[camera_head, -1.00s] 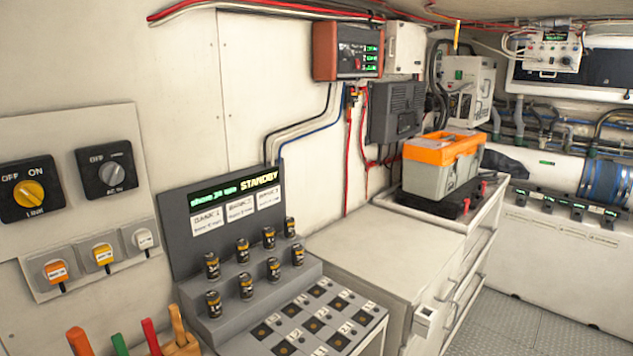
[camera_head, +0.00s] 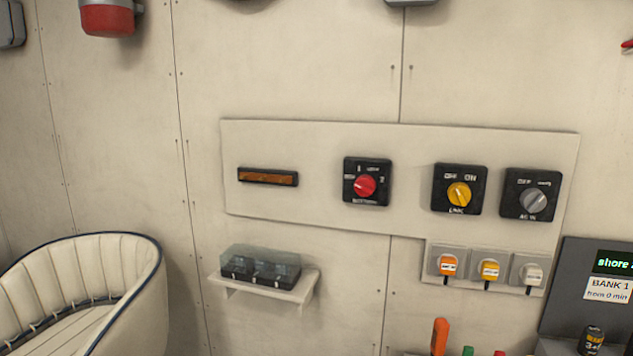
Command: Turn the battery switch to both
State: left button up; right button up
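The battery switch (camera_head: 366,182) is a black square plate with a red rotary knob, on a pale panel on the wall, right of the view's centre. Small markings surround the knob, but they are too small to read surely, so I cannot tell its position. To its right on the same panel are a yellow-knobbed switch (camera_head: 459,190) labelled LINK and a grey-knobbed switch (camera_head: 531,195) labelled AC IN. Neither of my grippers is in view, and nothing covers the switches.
A small amber display (camera_head: 268,177) is left of the battery switch. Below are a wall shelf (camera_head: 300,291) with a clear-covered black box, and several plugs (camera_head: 447,265). A cream seat (camera_head: 90,290) stands at lower left. A grey bank console (camera_head: 570,300) is at lower right.

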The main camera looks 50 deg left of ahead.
aim_at(364, 186)
jog(key=u, duration=1.45)
